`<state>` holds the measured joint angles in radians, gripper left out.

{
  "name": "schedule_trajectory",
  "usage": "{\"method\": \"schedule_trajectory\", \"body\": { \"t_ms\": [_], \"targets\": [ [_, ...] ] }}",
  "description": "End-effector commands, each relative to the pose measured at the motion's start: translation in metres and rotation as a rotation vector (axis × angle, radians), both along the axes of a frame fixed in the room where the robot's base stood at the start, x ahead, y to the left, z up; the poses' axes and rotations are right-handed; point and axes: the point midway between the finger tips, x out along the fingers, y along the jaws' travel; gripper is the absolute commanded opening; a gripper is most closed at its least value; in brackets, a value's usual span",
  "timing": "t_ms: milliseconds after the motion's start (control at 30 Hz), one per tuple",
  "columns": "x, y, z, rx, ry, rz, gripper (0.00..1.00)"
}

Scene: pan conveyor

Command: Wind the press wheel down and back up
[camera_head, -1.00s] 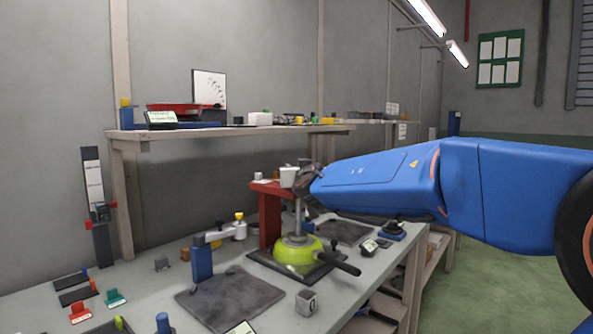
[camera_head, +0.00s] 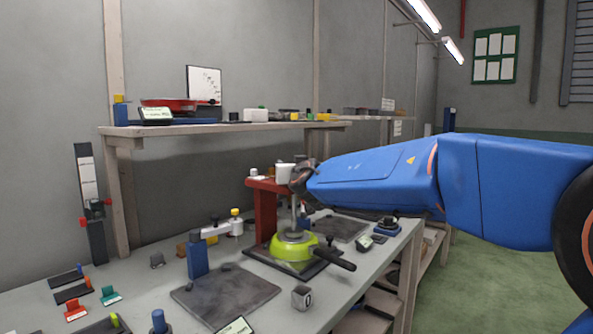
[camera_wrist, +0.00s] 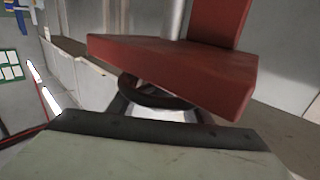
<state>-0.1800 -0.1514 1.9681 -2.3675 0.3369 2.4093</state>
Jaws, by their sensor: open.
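The red press (camera_head: 266,212) stands on the bench, its head also across the wrist view (camera_wrist: 175,68). A grey ram goes down from it to a lime-green pan (camera_head: 292,249) with a dark handle, on a dark plate. A white cylinder (camera_head: 285,173) sits at the press head. My gripper (camera_head: 303,178) is at the right side of the press head, level with it; its fingers are hard to make out, and it is open. In the wrist view a dark curved rim (camera_wrist: 155,97), possibly the press wheel, shows below the red head, partly hidden by a pale block in front.
A dark mat (camera_head: 225,296) and a small grey cube (camera_head: 301,297) lie on the front of the bench. A blue post with an arm (camera_head: 197,258) stands left of the press. A shelf (camera_head: 225,130) with a red pan runs behind. Free floor lies to the right.

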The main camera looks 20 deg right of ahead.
Motion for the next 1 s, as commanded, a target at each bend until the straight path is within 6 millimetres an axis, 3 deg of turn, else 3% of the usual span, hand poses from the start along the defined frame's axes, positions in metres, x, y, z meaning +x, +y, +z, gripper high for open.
{"method": "schedule_trajectory", "body": {
  "t_ms": [1000],
  "targets": [
    [-0.153, 0.009, 0.001, 0.002, -0.003, 0.002, 0.45]
  ]
}}
